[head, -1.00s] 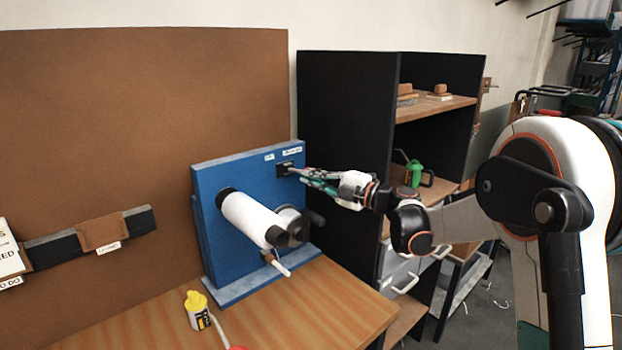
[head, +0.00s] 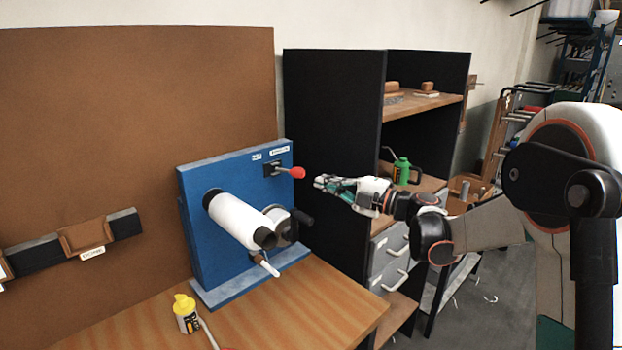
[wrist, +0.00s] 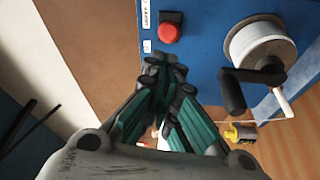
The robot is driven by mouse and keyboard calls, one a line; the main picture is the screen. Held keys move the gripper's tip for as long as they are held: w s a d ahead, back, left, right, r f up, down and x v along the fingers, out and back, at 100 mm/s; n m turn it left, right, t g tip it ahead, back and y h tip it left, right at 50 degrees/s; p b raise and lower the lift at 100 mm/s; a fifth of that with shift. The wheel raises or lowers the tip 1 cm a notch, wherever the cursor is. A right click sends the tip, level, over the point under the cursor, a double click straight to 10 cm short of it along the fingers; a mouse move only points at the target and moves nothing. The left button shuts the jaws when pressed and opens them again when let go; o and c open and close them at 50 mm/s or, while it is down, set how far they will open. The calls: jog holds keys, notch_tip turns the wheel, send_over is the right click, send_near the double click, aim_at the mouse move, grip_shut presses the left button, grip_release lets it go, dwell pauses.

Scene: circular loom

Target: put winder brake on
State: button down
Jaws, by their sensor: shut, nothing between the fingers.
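The winder brake is a short lever with a red knob (head: 298,172) on a dark mount high on the blue winder panel (head: 195,225). The wrist view shows the red knob (wrist: 168,33) nearly end-on, beside the labels. The label text is too small to read surely. My gripper (head: 320,182) is shut and empty, apart from the knob, a little to its right. The wrist view shows its fingertips (wrist: 166,66) together, below the knob in the picture.
A yellow bottle (head: 185,313) stands on the wooden table (head: 290,310). A black shelf (head: 330,120) with a green oil can (head: 402,170) stands behind my gripper.

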jog(key=v, duration=0.4)
jog(key=shift+s+d, duration=0.2)
jog(key=shift+s, duration=0.3)
jog(key=d+r+m+t+h, duration=0.4)
jog(key=r+m+t, duration=0.4)
jog(key=r, duration=0.4)
jog(key=s+d+r+m+t+h, duration=0.2)
jog(key=s+d+m+h, duration=0.3)
jog(key=d+m+h, duration=0.5)
jog(key=s+d+f+m+g+h, duration=0.2)
jog(key=s+f+m+g+h, duration=0.5)
jog(key=s+f, duration=0.6)
jog(key=s+a+f+m+g+y, duration=0.1)
jog(key=s+a+f+g+y, duration=0.1)
jog(key=s+f, duration=0.3)
jog(key=s+a+f+m+g+y, duration=0.1)
jog(key=s+f, duration=0.5)
jog(key=s, duration=0.6)
jog(key=shift+s+a+m+g+y, duration=0.3)
jog(key=shift+a+m+g+y, duration=0.1)
jog(key=shift+a+g+y, duration=0.65)
